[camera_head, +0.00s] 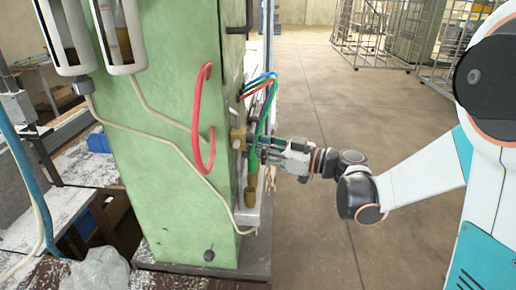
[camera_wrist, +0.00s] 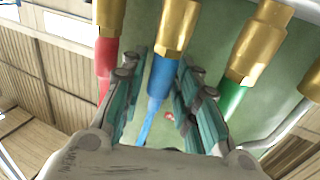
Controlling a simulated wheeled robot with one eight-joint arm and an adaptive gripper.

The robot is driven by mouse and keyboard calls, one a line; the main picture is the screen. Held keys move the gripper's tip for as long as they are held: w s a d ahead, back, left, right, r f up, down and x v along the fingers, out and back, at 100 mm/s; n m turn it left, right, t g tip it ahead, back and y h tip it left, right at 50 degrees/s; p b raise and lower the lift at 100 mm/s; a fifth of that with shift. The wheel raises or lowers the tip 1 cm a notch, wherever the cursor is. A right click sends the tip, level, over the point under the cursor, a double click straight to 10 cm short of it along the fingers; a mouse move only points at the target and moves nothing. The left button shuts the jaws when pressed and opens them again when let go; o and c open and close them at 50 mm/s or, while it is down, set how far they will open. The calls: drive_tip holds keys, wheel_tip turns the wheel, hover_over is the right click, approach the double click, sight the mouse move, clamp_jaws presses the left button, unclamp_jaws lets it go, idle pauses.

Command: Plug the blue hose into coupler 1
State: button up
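In the wrist view my gripper (camera_wrist: 162,62) has its two teal fingers apart, one on each side of the blue hose (camera_wrist: 160,78). Slim gaps show beside the hose. The hose's upper end meets a brass fitting (camera_wrist: 177,25) just beyond the fingertips; how firmly they join cannot be told. In the head view my gripper (camera_head: 264,148) is at the right side of the green machine, and the blue hose (camera_head: 262,77) arcs above it. I see no number that marks coupler 1.
A red hose (camera_wrist: 105,60) with a brass fitting is close left of the fingers. A green hose (camera_wrist: 233,98) with its brass fitting is close right. The green machine (camera_head: 180,170) stands beside my gripper. Open floor (camera_head: 320,90) lies to the right.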

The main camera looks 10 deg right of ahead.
clamp_jaws()
drive_tip(key=shift+r+p, duration=1.45)
drive_tip(key=shift+r, duration=0.65)
idle(0.6)
drive_tip(key=shift+d, duration=0.1)
idle(0.5)
drive_tip(key=s+d, duration=0.1)
drive_tip(key=d, duration=0.6)
drive_tip(key=shift+s+d, duration=0.25)
drive_tip(key=shift+s, duration=0.05)
idle(0.8)
drive_tip(key=shift+s, duration=0.15)
drive_tip(key=s+a, duration=0.2)
drive_tip(key=s, duration=1)
drive_tip(key=shift+a, duration=0.2)
idle(1.2)
